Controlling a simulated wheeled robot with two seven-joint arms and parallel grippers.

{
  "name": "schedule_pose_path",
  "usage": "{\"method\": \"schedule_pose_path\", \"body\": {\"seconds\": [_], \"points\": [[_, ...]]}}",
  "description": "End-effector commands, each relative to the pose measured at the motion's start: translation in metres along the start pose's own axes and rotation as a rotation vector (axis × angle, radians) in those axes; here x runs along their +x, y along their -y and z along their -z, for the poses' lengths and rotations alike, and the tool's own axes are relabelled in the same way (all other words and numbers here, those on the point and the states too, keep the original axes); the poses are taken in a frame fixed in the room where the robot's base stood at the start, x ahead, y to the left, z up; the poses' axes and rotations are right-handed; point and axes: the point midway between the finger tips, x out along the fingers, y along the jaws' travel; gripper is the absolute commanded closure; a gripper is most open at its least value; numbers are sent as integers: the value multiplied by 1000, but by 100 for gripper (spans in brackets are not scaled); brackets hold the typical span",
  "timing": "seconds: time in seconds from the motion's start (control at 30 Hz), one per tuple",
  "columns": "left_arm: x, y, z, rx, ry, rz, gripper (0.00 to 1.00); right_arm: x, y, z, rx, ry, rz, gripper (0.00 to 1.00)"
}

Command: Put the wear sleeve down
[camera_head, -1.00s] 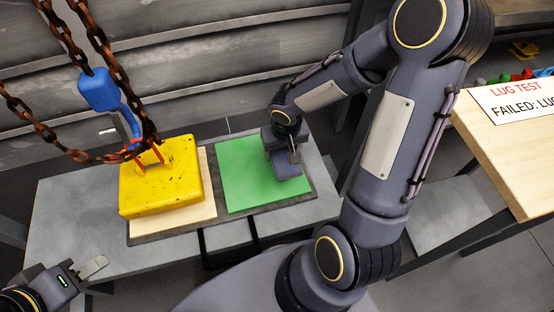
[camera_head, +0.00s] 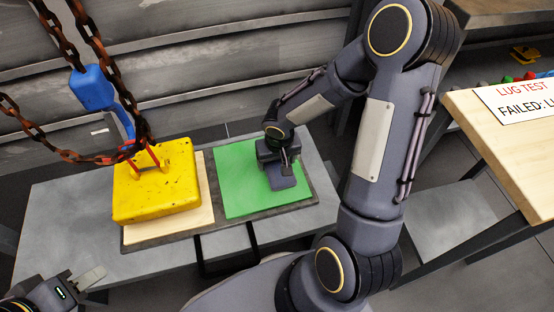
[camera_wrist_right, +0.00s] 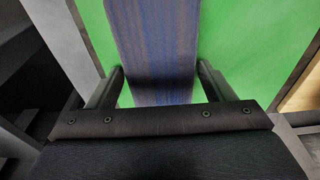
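A blue-grey piece with brownish streaks, which looks like the wear sleeve (camera_head: 283,182), lies on the green pad (camera_head: 235,165). It also shows in the right wrist view (camera_wrist_right: 158,50), with green on both sides. My right gripper (camera_head: 285,161) is low over it. In the right wrist view its fingers (camera_wrist_right: 160,78) stand either side of the piece's near end, with thin gaps showing, so it looks open. My left gripper (camera_head: 90,277) is at the lower left, away from the pads and seen from the side. Its opening is not clear.
A yellow block (camera_head: 155,190) with an orange lug stands on a pale wooden pad (camera_head: 208,212), left of the green pad. Rusty chains (camera_head: 108,60) and a blue hook (camera_head: 92,90) hang over it. A wooden table (camera_head: 490,140) with a sign is at right.

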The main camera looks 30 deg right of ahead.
Motion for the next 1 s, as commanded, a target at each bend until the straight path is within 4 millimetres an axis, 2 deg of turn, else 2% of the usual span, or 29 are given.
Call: {"method": "schedule_pose_path", "body": {"seconds": [0.03,0.1,0.47,0.57,0.8,1.0], "points": [[0,0,0,0,0,0,64,-1,0,0,0,0,0,18],[0,0,0,0,0,0,64,-1,0,0,0,0,0,11],[-6,-3,3,0,0,0,64,-7,0,1,0,0,0,11],[-12,-6,6,0,0,0,64,-22,0,2,1,-3,0,11],[-33,-15,17,0,0,0,64,-76,0,2,1,-5,1,11],[-44,-20,22,0,0,0,64,-110,0,2,1,-3,0,11]]}}
